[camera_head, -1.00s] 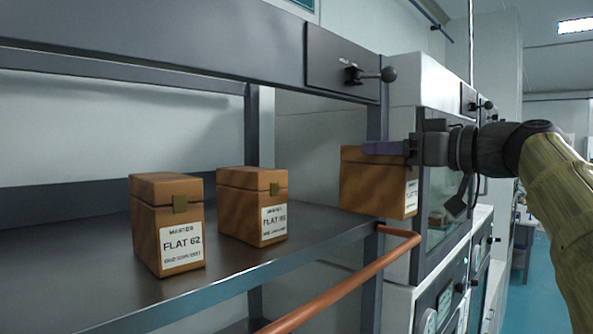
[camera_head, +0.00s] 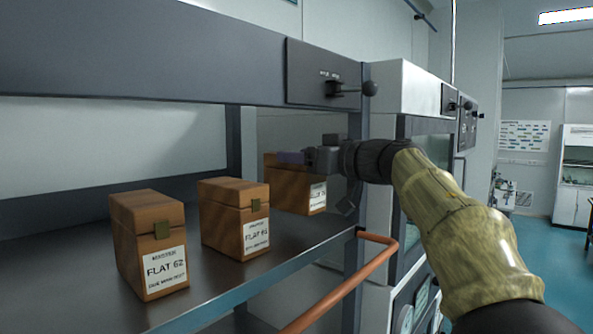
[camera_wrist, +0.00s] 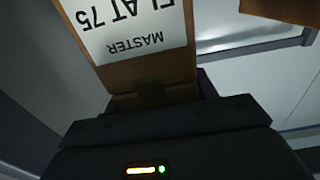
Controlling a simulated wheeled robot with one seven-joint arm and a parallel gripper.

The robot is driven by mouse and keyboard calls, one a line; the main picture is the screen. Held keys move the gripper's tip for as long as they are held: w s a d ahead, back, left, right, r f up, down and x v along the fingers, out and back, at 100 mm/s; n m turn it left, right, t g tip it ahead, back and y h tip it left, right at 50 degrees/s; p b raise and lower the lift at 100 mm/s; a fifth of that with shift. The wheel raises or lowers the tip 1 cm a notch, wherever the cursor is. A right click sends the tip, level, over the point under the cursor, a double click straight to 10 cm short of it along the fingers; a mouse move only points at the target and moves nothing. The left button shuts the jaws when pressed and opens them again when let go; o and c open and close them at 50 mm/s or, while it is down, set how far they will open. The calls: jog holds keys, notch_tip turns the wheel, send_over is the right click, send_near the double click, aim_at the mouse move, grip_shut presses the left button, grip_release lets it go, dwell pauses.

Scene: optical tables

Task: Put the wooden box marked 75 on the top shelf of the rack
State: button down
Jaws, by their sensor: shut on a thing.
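The wooden box marked 75 (camera_head: 285,188) is over the right end of the rack's shelf (camera_head: 275,262), behind the two other boxes. My gripper (camera_head: 293,158) is shut on its top from the right. Whether its base touches the shelf or hangs just above it, I cannot tell. In the wrist view the box (camera_wrist: 187,65) fills the upper middle, its white label reading "MASTER FLAT 75" upside down. Part of the head-view label is too small to read.
A box marked FLAT 62 (camera_head: 148,225) and another wooden box (camera_head: 225,215) stand upright on the shelf to the left. A dark beam with a black-knobbed latch (camera_head: 350,88) crosses above. A copper-coloured rail (camera_head: 345,285) runs along the front right.

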aim_at(296, 172)
jog(key=shift+r, duration=0.1)
jog(key=shift+w+a, duration=0.15)
jog(key=shift+a, duration=0.1)
jog(key=shift+w+a+f+p, duration=0.15)
jog(key=shift+w+f+p, duration=0.05)
jog(key=shift+f, duration=0.45)
jog(key=shift+w+a+f+p, duration=0.15)
jog(key=shift+w+f+p, duration=0.05)
jog(key=shift+f, duration=0.4)
jog(key=shift+s+d+f, duration=0.1)
jog(key=shift+s+f, duration=0.2)
jog(key=shift+f, duration=0.2)
jog(key=shift+w+f, duration=0.15)
jog(key=shift+w, duration=0.05)
jog(key=shift+c, duration=2.4)
grip_release()
jog(key=shift+s, duration=0.1)
jog(key=shift+f, duration=0.1)
